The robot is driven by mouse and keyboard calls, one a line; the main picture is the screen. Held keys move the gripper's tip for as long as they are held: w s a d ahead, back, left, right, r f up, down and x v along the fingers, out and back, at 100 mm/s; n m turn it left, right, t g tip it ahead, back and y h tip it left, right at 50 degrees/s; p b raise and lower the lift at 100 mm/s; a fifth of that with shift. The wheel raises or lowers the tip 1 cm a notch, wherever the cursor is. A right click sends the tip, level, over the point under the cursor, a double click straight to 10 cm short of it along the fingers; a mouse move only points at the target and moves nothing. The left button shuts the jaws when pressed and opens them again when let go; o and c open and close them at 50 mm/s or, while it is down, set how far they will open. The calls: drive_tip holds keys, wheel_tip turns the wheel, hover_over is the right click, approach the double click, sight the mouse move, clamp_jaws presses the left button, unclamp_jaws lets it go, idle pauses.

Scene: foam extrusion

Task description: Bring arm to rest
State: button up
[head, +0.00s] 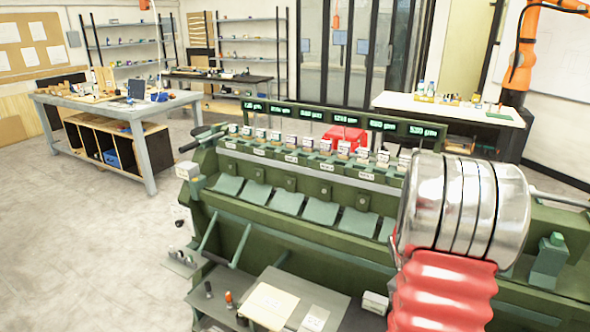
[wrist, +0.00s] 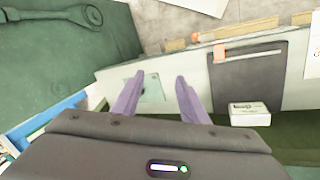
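My gripper (wrist: 160,76) shows in the wrist view as two purple fingers pointing up the picture, with a clear gap between them. It is open and holds nothing. A pale green plate (wrist: 152,90) lies beyond the fingers, partly behind the left one; I cannot tell how far away it is. My gripper is not visible in the head view. There the long green machine (head: 290,185), with a row of lit displays, fills the middle and right.
In the wrist view a white labelled box (wrist: 250,114) sits right of the fingers, below a dark grey panel (wrist: 258,78). A blue-edged container (wrist: 45,125) is at lower left. In the head view, a workbench (head: 150,115) stands at left and the floor (head: 90,240) before it is clear.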

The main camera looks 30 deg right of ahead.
drive_tip(key=w+a+r+n+t, duration=0.2)
drive_tip(key=a+r+n, duration=0.3)
drive_tip(key=a, duration=0.8)
drive_tip(key=w+a+r+n+t+y, duration=0.1)
drive_tip(key=a+r+n+t, duration=0.3)
drive_tip(key=a+r, duration=0.6)
drive_tip(key=w+a+r+n+t, duration=0.3)
drive_tip(key=a+r+n, duration=0.4)
drive_tip(key=a, duration=0.9)
drive_tip(key=shift+w+r+n, duration=0.3)
drive_tip(key=shift+w+r, duration=0.05)
drive_tip(key=shift+r, duration=0.25)
